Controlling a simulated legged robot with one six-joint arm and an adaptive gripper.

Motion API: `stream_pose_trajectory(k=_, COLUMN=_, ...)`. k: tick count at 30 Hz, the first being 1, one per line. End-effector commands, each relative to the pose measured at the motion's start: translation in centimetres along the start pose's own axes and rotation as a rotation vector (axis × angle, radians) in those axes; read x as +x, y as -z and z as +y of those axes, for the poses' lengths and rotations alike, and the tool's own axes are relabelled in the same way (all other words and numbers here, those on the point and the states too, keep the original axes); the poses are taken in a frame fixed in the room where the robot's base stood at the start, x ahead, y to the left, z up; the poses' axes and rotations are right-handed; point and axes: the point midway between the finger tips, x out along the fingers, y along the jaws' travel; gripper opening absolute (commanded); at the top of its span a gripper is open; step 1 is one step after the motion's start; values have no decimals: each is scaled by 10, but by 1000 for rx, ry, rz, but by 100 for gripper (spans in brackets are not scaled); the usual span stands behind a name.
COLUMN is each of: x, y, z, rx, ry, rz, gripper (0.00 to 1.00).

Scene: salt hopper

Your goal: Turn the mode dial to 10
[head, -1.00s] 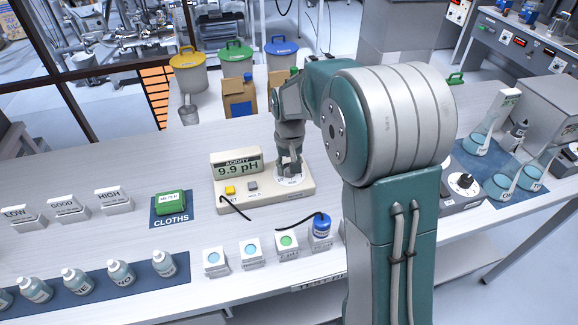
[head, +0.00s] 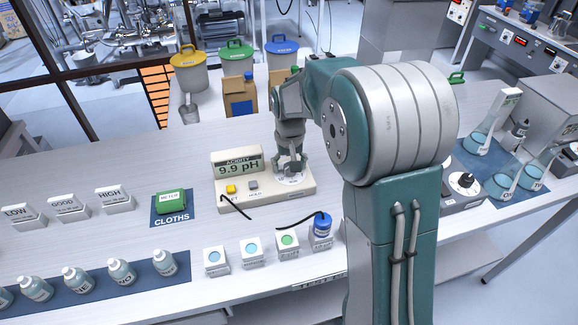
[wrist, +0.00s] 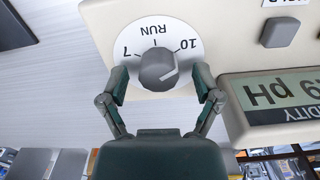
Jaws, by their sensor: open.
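The mode dial (wrist: 158,69) is a grey round knob on a white disc marked 7, RUN and 10, upside down in the wrist view. A pale line on the knob lies toward its right side, on the 10 side; its exact setting is hard to read. My gripper (wrist: 162,80) is open, with one finger on each side of the knob; contact is unclear. In the head view my gripper (head: 290,166) is over the right end of the cream acidity meter (head: 265,197), hiding most of the dial. The meter's display (head: 238,165) reads 9.9 pH.
A yellow button (head: 230,189) and a grey button (head: 252,185) sit left of the dial. Black cables lie by the meter. A green meter cloth (head: 171,202) lies left.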

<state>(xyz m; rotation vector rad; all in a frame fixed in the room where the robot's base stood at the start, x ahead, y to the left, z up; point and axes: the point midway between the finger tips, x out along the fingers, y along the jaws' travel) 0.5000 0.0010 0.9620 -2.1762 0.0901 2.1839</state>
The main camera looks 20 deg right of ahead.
Motion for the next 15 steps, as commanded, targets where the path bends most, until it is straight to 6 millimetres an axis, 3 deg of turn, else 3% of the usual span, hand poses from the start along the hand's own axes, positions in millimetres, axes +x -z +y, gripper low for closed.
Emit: stream_pose_trajectory(k=15, x=-94, y=1, z=-1, rx=0, ry=0, rz=3, gripper=82)
